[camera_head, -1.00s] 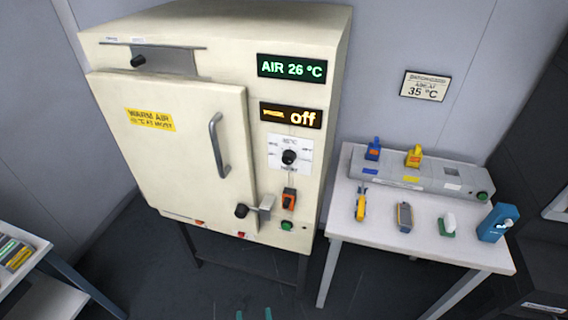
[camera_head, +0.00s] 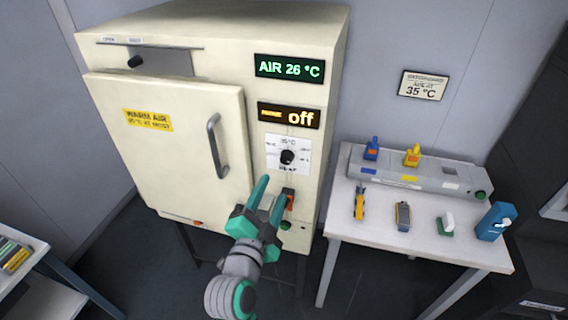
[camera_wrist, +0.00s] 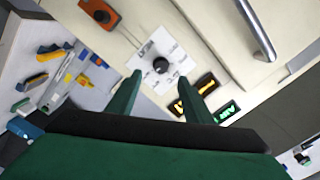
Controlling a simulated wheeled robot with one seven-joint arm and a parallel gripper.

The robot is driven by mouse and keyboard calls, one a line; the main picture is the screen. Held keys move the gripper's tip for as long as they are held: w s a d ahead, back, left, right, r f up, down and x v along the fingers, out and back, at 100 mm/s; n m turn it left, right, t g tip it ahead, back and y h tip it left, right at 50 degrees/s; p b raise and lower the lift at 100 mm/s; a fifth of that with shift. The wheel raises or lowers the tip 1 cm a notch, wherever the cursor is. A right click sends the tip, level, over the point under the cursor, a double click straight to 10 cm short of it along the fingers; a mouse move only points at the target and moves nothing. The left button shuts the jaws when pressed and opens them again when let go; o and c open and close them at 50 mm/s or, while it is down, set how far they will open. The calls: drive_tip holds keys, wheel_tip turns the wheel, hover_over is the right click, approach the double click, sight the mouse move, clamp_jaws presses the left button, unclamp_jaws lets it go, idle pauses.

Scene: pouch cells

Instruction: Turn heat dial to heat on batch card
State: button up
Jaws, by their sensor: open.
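The heat dial (camera_head: 288,157) is a black knob on a white plate on the front of the cream oven (camera_head: 200,30). In the wrist view the dial (camera_wrist: 160,65) lies ahead, between and beyond my two fingertips. My gripper (camera_head: 272,189) is open and empty, below and a little left of the dial, apart from it. The batch card (camera_head: 424,85) on the wall reads 35 °C. The amber display (camera_head: 290,116) reads "off". The green display (camera_head: 290,67) reads AIR 26 °C.
The oven door (camera_head: 165,140) is shut, with a grey bar handle (camera_head: 217,146) left of the dial. An orange switch (camera_head: 290,198) sits below the dial, close to my fingers. A white table (camera_head: 380,225) at the right holds several small tools and a grey box.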

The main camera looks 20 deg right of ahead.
sight(285, 161)
drive_tip(key=shift+m, duration=0.3)
drive_tip(key=x, duration=1.1)
drive_tip(key=shift+d+r, duration=0.2)
drive_tip(key=shift+r, duration=0.2)
drive_tip(key=c, duration=1.1)
